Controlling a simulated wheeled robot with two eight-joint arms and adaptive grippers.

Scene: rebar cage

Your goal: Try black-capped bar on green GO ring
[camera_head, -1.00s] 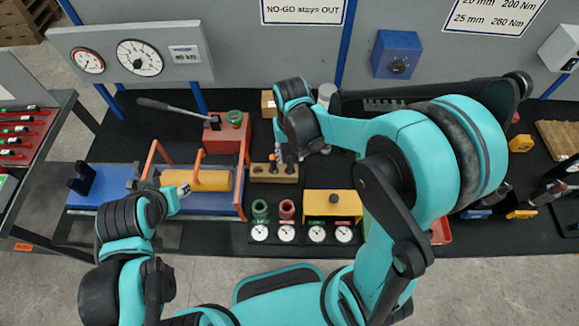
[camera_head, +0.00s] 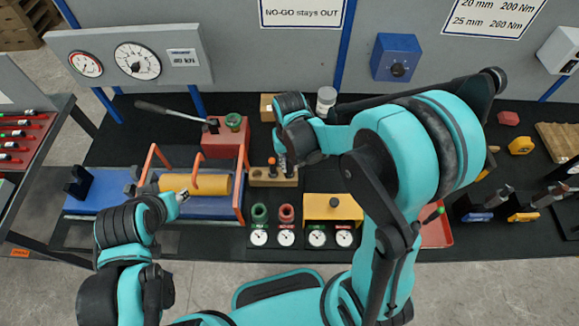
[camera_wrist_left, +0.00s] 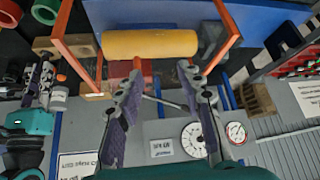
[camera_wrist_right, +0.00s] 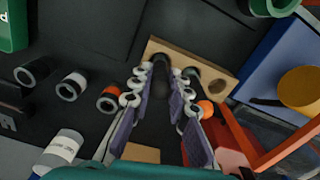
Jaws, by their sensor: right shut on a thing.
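The green GO ring (camera_head: 260,212) stands upright on the black bench, left of the red ring (camera_head: 286,213) and behind a dial. The wooden block (camera_head: 262,180) with holes stands behind the rings; an orange-capped bar (camera_head: 272,161) stands in it. My right gripper (camera_head: 284,168) is over the block. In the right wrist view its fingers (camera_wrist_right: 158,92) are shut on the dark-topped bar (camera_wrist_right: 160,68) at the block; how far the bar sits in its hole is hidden. My left gripper (camera_head: 185,195) is open and empty near the yellow cylinder (camera_head: 205,184), fingers apart in its wrist view (camera_wrist_left: 163,75).
The orange frame (camera_head: 238,168) over the blue base stands left of the block. A red press (camera_head: 224,142) with a lever and a white bottle (camera_head: 326,98) stand behind. A yellow box (camera_head: 333,208) and several dials are at the front. A red tray (camera_head: 438,234) lies right.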

